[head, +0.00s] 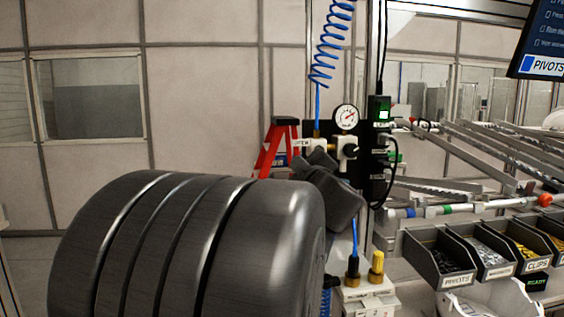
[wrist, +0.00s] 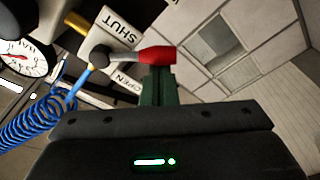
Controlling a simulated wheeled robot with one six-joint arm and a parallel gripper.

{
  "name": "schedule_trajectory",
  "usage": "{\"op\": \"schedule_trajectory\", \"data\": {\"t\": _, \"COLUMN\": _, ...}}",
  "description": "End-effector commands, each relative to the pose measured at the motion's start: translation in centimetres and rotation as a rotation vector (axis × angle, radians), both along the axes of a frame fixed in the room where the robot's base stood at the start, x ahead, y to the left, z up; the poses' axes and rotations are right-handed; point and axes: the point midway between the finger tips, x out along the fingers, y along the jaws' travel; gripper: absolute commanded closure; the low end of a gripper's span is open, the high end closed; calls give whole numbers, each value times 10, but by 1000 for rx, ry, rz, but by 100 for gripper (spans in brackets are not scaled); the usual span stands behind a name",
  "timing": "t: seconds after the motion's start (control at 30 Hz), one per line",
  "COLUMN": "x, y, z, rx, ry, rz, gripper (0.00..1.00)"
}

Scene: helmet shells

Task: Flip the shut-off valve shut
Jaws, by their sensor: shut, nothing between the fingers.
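The shut-off valve's lever (wrist: 126,56) has a red grip and a grey shank. In the wrist view it points right from its dark pivot, between the SHUT label (wrist: 119,27) and the OPEN label (wrist: 125,82). My gripper (wrist: 158,72) is shut and empty. Its green fingers end right at the red grip's lower edge in that view; I cannot tell whether they touch. In the head view the white valve block (head: 303,146) is partly hidden behind my dark wrist, and the lever cannot be made out there.
A pressure gauge (head: 346,117) and a black unit with a green display (head: 379,112) are beside the valve. A blue coiled hose (head: 330,45) hangs above. A yellow-capped fitting (head: 376,267) stands below. Parts bins (head: 440,262) are to the right, a red ladder (head: 270,145) behind.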

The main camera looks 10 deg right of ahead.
Motion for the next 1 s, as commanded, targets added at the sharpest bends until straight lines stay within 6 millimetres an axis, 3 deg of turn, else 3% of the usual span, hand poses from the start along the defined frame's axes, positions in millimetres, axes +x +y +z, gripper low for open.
{"op": "schedule_trajectory", "data": {"t": 0.7, "x": 1, "y": -28, "z": -27, "rx": -624, "ry": -20, "rz": -2, "gripper": 100}}
{"op": "schedule_trajectory", "data": {"t": 1.0, "x": 1, "y": -34, "z": -30, "rx": -659, "ry": -22, "rz": -1, "gripper": 100}}
